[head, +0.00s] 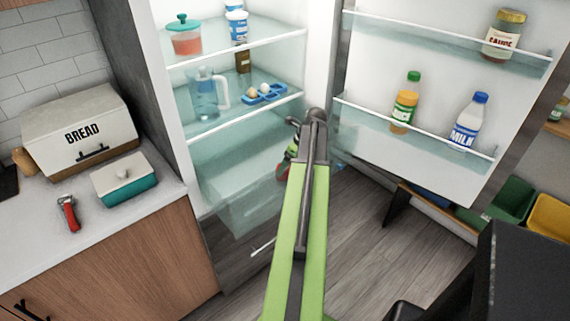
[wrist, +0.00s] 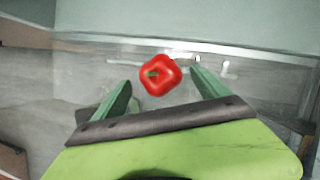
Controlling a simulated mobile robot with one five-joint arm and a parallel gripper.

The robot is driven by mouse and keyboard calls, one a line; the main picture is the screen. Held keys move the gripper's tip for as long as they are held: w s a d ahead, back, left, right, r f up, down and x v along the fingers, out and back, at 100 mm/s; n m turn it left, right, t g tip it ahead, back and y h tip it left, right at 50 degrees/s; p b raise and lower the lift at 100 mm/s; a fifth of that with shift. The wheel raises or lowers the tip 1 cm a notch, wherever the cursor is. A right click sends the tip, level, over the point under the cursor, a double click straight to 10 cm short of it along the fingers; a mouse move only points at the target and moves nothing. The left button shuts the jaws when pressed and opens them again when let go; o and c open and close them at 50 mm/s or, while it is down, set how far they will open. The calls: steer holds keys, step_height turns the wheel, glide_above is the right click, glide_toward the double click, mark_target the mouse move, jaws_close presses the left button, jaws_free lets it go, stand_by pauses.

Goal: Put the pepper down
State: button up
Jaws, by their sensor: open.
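A red pepper (wrist: 158,78) with a green stem shows in the wrist view, ahead of and between the two green fingertips. My gripper (wrist: 161,82) is open, with a visible gap on either side of the pepper. The pepper seems to lie on a pale or clear surface, but I cannot tell exactly which. In the head view, my arm reaches to the lower part of the open fridge. My gripper (head: 291,155) is mostly hidden there behind my arm, with a small patch of red beside it.
Glass fridge shelves (head: 240,47) hold a pitcher (head: 206,95), an egg tray (head: 265,94) and jars. The open fridge door (head: 420,80) on the right carries bottles. A counter on the left holds a bread box (head: 84,133) and a butter dish (head: 124,180).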

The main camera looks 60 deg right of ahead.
steer(key=p+v, duration=0.6)
steer(key=v, duration=0.2)
steer(key=shift+s+r, duration=0.15)
steer(key=shift+r, duration=0.05)
